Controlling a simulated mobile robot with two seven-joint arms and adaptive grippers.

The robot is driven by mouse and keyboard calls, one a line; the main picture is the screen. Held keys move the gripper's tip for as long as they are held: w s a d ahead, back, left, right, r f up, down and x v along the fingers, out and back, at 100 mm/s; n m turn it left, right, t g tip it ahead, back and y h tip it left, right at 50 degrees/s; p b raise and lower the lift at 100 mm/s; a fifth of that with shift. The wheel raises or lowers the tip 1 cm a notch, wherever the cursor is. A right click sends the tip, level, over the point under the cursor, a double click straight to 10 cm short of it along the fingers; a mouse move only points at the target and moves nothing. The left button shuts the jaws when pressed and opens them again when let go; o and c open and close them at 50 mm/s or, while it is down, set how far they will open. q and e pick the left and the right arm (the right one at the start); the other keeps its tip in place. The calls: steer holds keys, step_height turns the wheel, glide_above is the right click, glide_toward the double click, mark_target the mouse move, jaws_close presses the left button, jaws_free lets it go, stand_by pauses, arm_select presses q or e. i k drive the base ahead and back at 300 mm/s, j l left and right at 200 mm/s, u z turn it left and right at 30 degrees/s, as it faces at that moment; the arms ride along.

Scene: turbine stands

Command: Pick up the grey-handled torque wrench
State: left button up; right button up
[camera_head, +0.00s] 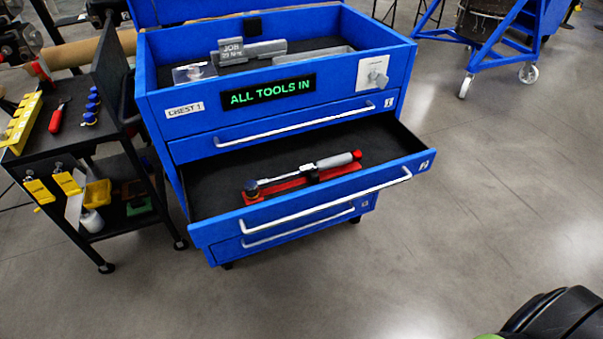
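The grey-handled torque wrench (335,161) lies in the open second drawer (215,180) of the blue tool chest. Its dark head points left and its grey handle, with a red end, points right. It rests on a red holder (286,185) on the drawer's black lining. No gripper shows near it. Neither of my grippers is in view; a black, rounded part with a green edge at the bottom right corner may be my own arm, but no fingers show.
The chest (150,75) has a sign reading "ALL TOOLS IN" (267,93). The drawer's front handle (330,205) stands out ahead. A black cart (75,145) with tools is close on the left. A blue wheeled frame (495,55) is at the back right. The floor (480,200) on the right is clear.

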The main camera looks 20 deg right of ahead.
mark_target(250, 187)
steer(key=i+l+u, duration=0.35)
steer(key=l+u, duration=0.15)
steer(key=l, duration=1.4)
steer(key=l+u, duration=0.5)
steer(key=l, duration=1.4)
